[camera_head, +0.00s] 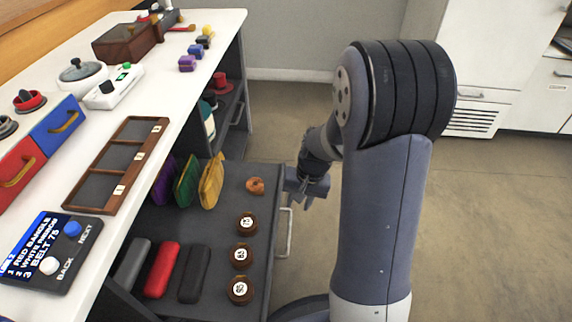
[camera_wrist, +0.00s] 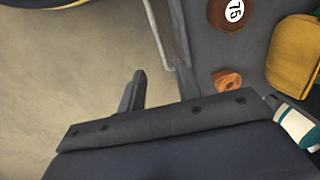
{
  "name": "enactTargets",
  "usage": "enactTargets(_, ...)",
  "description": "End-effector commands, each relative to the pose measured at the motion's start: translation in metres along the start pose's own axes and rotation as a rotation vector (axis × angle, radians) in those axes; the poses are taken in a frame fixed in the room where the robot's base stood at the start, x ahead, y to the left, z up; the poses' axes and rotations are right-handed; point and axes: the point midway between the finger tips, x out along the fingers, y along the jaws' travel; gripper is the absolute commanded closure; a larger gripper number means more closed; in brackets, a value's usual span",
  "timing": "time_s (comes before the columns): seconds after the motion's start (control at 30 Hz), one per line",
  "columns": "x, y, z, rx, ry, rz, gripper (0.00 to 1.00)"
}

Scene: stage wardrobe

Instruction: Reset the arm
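My gripper (camera_head: 312,192) hangs at the end of my bent arm, just right of an open dark drawer (camera_head: 228,222) and near its metal handle. In the wrist view, a dark finger piece (camera_wrist: 135,92) stands up from the bolted bar over bare floor. Nothing shows held. A small orange-brown ring-like piece (camera_head: 255,185) lies in the drawer, left of my gripper. It also shows in the wrist view (camera_wrist: 228,80).
The drawer holds several brown rolls, including one marked 75 (camera_wrist: 231,14), cases such as the red one (camera_head: 162,270), and pouches such as the yellow one (camera_head: 211,182). The white counter (camera_head: 180,85) carries a three-part tray (camera_head: 110,202). Floor to the right is clear.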

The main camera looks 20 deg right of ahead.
Motion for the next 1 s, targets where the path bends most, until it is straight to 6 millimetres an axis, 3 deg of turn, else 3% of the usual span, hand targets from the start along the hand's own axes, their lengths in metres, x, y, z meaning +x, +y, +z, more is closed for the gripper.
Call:
enactTargets(0.6,0.099,0.001,0.0,-0.001,-0.002,0.001,0.67)
enactTargets(0.73,0.109,0.0,0.0,0.0,-0.001,0.0,0.67)
enactTargets(1.0,0.107,-0.004,0.0,-0.001,0.001,0.0,0.67)
